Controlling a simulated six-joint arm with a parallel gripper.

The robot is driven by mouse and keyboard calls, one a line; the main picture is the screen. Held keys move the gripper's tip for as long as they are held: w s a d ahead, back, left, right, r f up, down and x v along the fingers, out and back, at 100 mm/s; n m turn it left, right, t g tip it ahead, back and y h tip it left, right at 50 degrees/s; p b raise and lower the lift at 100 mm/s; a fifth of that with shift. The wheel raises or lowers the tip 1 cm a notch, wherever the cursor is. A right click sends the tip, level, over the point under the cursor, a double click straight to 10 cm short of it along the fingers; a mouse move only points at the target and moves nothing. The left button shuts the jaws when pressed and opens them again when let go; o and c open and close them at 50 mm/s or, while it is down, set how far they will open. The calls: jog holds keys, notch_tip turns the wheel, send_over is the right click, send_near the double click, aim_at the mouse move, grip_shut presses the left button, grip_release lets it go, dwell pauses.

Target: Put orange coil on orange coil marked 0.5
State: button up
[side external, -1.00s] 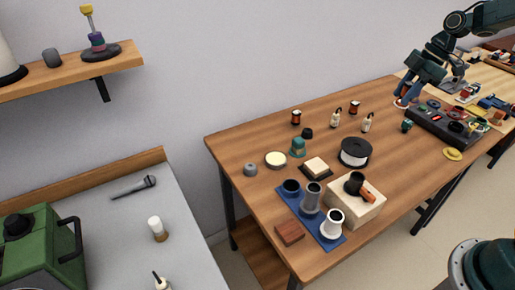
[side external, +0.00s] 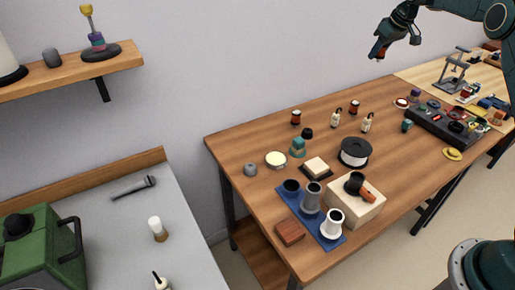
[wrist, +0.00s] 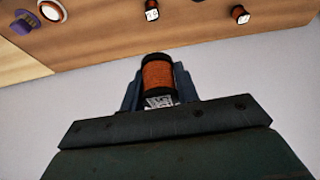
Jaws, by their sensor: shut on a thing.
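My gripper (side external: 381,50) is raised high above the back of the wooden table, against the wall. It is shut on an orange coil (wrist: 157,74) with black ends and a white printed label, seen between the fingers in the wrist view. Two similar small orange-and-black coils stand on the table near its back edge, one on the left (side external: 296,117) and one on the right (side external: 354,107). They also show at the top of the wrist view, the left one (wrist: 240,14) and the right one (wrist: 151,10), with white labels too small to read.
A white-rimmed dish (side external: 402,102) and a purple item (side external: 415,95) are by the dark control box (side external: 445,125). Two cream bottles (side external: 335,118) (side external: 367,123) stand close to the coils. A black-and-white spool (side external: 355,152) and a blue mat with cups (side external: 333,243) are further forward.

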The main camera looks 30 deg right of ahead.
aim_at(355, 102)
jog(key=shift+w+d+r+m+h, duration=0.15)
jog(key=shift+w+r+m+h, duration=0.15)
jog(key=shift+w+m, duration=0.55)
jog(key=shift+w+d+r+m+h, duration=0.15)
jog(key=shift+w+m+h, duration=0.2)
jog(key=shift+w+m, duration=0.45)
jog(key=shift+w+d+r+m+h, duration=0.15)
jog(key=shift+w+r+m+h, duration=0.15)
jog(key=shift+w+m, duration=0.55)
jog(key=shift+f+g, duration=0.2)
jog(key=shift+g, duration=0.1)
notch_tip(355, 102, down, 20)
jog(key=shift+r, duration=0.15)
jog(key=o, duration=1)
